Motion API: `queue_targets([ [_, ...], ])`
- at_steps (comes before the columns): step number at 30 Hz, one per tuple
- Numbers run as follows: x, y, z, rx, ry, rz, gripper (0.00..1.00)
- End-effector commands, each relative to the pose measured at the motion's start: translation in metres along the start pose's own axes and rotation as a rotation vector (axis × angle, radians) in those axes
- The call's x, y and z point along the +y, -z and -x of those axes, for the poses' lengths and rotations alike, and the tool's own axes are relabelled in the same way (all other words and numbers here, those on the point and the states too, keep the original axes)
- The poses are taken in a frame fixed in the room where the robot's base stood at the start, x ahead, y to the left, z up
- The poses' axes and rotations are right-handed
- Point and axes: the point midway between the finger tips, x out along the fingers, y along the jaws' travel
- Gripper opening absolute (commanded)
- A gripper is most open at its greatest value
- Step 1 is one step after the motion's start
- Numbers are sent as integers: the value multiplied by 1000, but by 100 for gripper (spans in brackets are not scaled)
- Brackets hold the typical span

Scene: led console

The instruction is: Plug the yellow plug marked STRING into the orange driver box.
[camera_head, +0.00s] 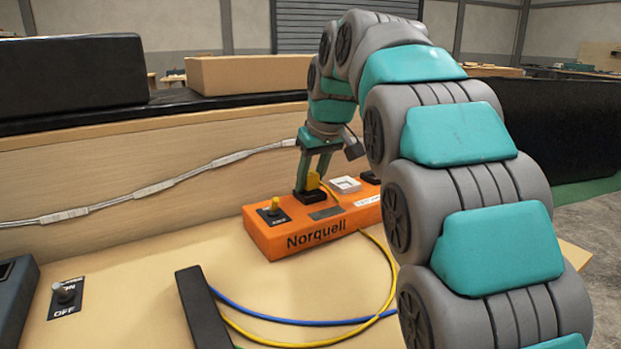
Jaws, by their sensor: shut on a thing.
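The orange driver box (285,235), marked Norquell, sits on the wooden console top. A yellow plug (313,181) is at the box's top, between the fingers of my gripper (310,186). My gripper points down and is shut on this plug. A yellow cable (385,285) runs from the box area down to the front of the console. Any marking on the plug is too small to read. I cannot tell whether the plug is seated in the black socket under it or only above it.
A toggle (65,293) marked OFF is at the left. A black bar (201,308) and a blue cable (290,320) lie in front. A grey strip (150,188) runs along the wooden back panel.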

Motion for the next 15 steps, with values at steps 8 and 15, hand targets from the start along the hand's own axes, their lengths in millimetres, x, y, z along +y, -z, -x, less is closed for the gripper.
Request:
queue_targets([
  [8,-1,-16,-25,-62,14,-3,0],
  [15,-1,-18,-29,-71,15,-3,38],
])
